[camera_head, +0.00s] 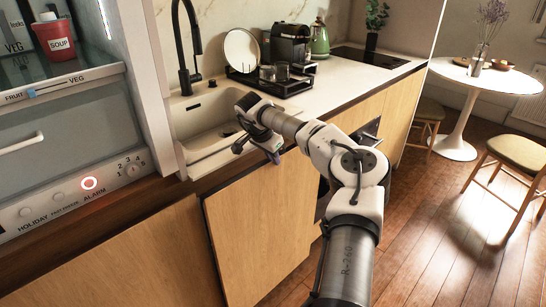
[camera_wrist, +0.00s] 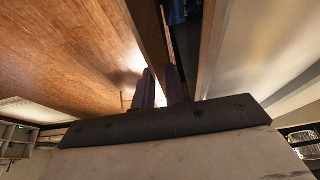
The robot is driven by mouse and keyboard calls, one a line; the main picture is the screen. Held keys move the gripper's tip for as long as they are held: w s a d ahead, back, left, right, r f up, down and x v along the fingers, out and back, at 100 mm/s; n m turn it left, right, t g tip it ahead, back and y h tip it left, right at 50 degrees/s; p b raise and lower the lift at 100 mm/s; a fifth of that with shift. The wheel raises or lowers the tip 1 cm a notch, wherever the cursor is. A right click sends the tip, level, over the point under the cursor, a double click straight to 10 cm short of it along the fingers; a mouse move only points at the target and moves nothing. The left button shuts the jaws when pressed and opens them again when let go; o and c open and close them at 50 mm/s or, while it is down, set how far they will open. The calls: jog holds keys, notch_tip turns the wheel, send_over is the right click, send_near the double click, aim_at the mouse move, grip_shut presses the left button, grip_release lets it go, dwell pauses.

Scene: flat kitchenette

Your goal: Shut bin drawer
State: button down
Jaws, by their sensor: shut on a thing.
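The bin drawer's wooden front (camera_head: 262,235) is below the sink. It stands out from the cabinet, with a dark gap behind its upper edge in the wrist view. My gripper (camera_head: 273,152) is at the top edge of this front, near its right end. In the wrist view its two purple fingers (camera_wrist: 161,88) are close together on the drawer front's edge (camera_wrist: 146,25). The inside of the drawer and any bin in it are hidden.
An opened fridge compartment (camera_head: 65,150) with a red soup tub (camera_head: 54,38) is at the left. The sink (camera_head: 205,118) and black tap (camera_head: 183,45) are above the drawer. Wooden floor (camera_head: 440,240) is clear at the right, before a round white table (camera_head: 500,78) and chairs.

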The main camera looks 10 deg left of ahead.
jog(key=c, duration=1.5)
grip_release()
jog(key=shift+d, duration=0.1)
jog(key=shift+o, duration=0.2)
jog(key=b+v, duration=0.2)
jog(key=v, duration=1.2)
jog(key=shift+w, duration=0.1)
